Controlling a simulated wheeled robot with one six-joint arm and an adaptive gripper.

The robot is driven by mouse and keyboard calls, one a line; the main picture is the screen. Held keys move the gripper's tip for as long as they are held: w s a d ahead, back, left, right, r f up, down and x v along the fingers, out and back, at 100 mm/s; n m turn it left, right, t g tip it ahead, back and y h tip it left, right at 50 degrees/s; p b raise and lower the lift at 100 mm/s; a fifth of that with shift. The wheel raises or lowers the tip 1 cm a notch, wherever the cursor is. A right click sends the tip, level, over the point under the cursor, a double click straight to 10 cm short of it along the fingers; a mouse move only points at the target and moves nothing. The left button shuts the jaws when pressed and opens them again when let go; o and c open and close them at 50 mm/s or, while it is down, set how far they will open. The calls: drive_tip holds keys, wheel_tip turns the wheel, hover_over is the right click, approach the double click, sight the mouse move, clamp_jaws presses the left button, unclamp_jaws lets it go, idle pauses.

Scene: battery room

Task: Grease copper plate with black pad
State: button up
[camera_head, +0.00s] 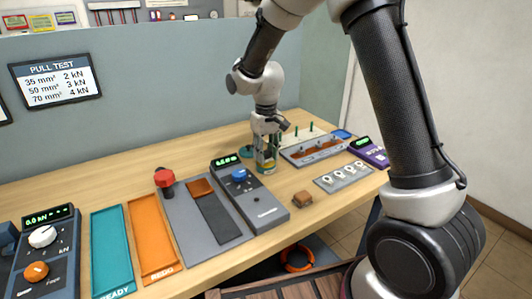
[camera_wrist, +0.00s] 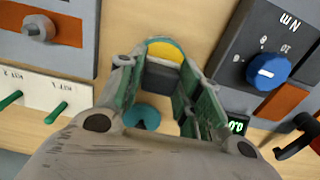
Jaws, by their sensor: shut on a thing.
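My gripper (camera_head: 266,140) is shut on a dark block, seemingly the black pad (camera_wrist: 162,78), between its green-lined fingers. The pad is just above or at a round tin with yellow content (camera_wrist: 164,49); whether they touch is unclear. In the head view the tin (camera_head: 264,168) stands below my fingers, and the pad is hard to make out. A teal disc (camera_wrist: 142,116) lies beside it, also in the head view (camera_head: 246,150). A copper plate (camera_head: 200,187) lies on a grey board, left of my gripper; it shows partly in the wrist view (camera_wrist: 285,101).
A torque device (camera_head: 262,207) with blue knob stands between the tin and the board (camera_head: 178,212), which has a red-topped lever (camera_head: 165,181). A copper bar fixture (camera_head: 318,150) is behind right. A brown block (camera_head: 302,200) and grey holder (camera_head: 343,178) are in front.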

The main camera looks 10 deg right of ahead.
sight(266, 152)
drive_tip(key=shift+f, duration=0.55)
idle(1.2)
drive_tip(key=shift+r, duration=0.1)
drive_tip(key=shift+r, duration=3.45)
